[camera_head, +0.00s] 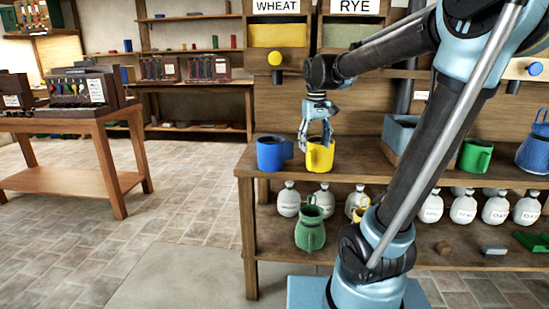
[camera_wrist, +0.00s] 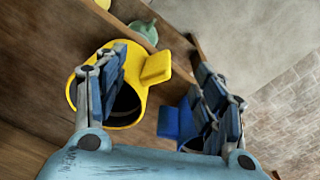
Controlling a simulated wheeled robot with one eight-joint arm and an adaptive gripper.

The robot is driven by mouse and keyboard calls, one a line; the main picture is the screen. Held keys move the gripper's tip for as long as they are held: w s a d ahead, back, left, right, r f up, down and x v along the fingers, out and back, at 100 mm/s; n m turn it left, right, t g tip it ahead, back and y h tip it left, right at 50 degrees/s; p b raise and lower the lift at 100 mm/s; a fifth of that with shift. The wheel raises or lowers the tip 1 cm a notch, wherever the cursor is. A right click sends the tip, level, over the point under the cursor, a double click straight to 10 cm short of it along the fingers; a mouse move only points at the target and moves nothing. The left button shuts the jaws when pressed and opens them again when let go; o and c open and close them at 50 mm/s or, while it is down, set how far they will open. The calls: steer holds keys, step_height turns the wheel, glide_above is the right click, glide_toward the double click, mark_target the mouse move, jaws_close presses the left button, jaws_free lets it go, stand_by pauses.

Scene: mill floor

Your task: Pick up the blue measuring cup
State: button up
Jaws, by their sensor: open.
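The blue measuring cup (camera_head: 270,154) stands upright at the left end of the shelf top in the head view, its handle on the right. In the wrist view it is the blue shape (camera_wrist: 169,122) at lower centre, largely hidden by the right finger. A yellow measuring cup (camera_head: 320,157) stands close to its right; it also shows in the wrist view (camera_wrist: 75,88), with the left finger in front of it. My gripper (camera_head: 316,146) is open, just above the yellow cup in the head view. In the wrist view the fingers (camera_wrist: 162,60) are spread, nothing held.
A blue-grey box (camera_head: 399,133), a green cup (camera_head: 475,155) and a blue jug (camera_head: 535,148) are farther right on top. Floor (camera_head: 190,205) to the left is open.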

glide_above(288, 153)
steer(key=d, duration=0.1)
steer(key=shift+w+a+f+g, duration=0.3)
steer(key=shift+w+f, duration=0.15)
steer(key=shift+w, duration=0.1)
steer(key=shift+w+a+f, duration=0.1)
steer(key=shift+w+f, duration=0.15)
steer(key=shift+f, duration=0.2)
steer(key=shift+a+f, duration=0.1)
steer(key=shift+f, duration=0.6)
steer(key=f, duration=0.5)
steer(key=shift+s+a+f, duration=0.15)
steer(key=shift+s+f, duration=0.2)
steer(key=shift+s, duration=0.05)
steer(key=shift+f, duration=0.1)
steer(key=shift+o, duration=0.6)
steer(key=c, duration=0.9)
